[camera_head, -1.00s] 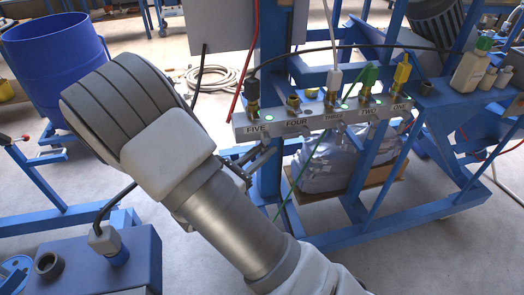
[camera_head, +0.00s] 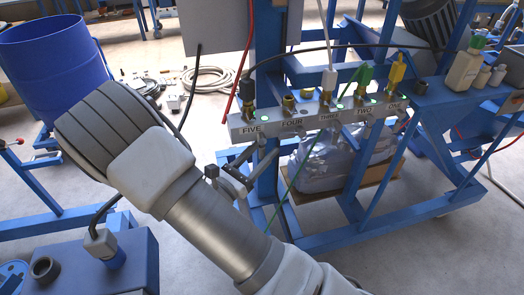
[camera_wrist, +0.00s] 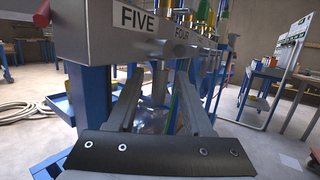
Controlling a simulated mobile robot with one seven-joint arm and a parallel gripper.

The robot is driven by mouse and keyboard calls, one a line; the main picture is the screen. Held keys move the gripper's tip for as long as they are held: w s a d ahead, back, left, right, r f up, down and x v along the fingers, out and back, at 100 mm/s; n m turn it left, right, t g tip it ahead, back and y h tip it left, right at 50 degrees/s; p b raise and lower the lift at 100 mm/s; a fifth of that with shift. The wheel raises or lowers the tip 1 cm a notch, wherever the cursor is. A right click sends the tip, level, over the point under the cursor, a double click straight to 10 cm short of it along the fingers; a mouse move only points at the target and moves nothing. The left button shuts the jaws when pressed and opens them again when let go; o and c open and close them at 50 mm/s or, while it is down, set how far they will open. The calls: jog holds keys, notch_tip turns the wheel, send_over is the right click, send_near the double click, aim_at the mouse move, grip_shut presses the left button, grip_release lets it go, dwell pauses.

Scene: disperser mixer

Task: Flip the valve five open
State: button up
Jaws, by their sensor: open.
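The valve marked FIVE (camera_head: 249,118) is at the left end of a grey manifold bar, with a dark hose fitting on top. In the wrist view the FIVE label (camera_wrist: 134,19) is large at the top, and a small round metal part (camera_wrist: 153,54) shows below and right of it. I cannot tell the position of valve five's handle. My gripper (camera_head: 247,160) is open just below the FIVE end of the bar.
Valves FOUR (camera_head: 289,106), THREE, TWO and ONE run to the right along the bar. A blue frame post (camera_head: 268,60) stands close behind the gripper. A blue barrel (camera_head: 55,65) stands at the left. Hoses hang around the bar.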

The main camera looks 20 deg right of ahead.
jog(key=v, duration=0.7)
jog(key=shift+a, duration=0.25)
jog(key=shift+s, duration=0.15)
jog(key=s+d+r+m+g+y+p, duration=0.5)
jog(key=s+d+r+m+g+y, duration=0.2)
jog(key=s+d+r+m+g, duration=0.55)
jog(key=s+a+r+m+t+y+p, duration=0.1)
jog(key=a+r+m+t+y+p, duration=0.1)
jog(key=r+m+y, duration=0.3)
jog(key=s+a+r+m+t+y+p, duration=0.2)
jog(key=a+r+m+t+y+p, duration=0.1)
jog(key=r+m, duration=0.4)
jog(key=shift+a+r+t+y, duration=0.6)
jog(key=shift+a+t+y, duration=0.2)
jog(key=shift+y, duration=0.2)
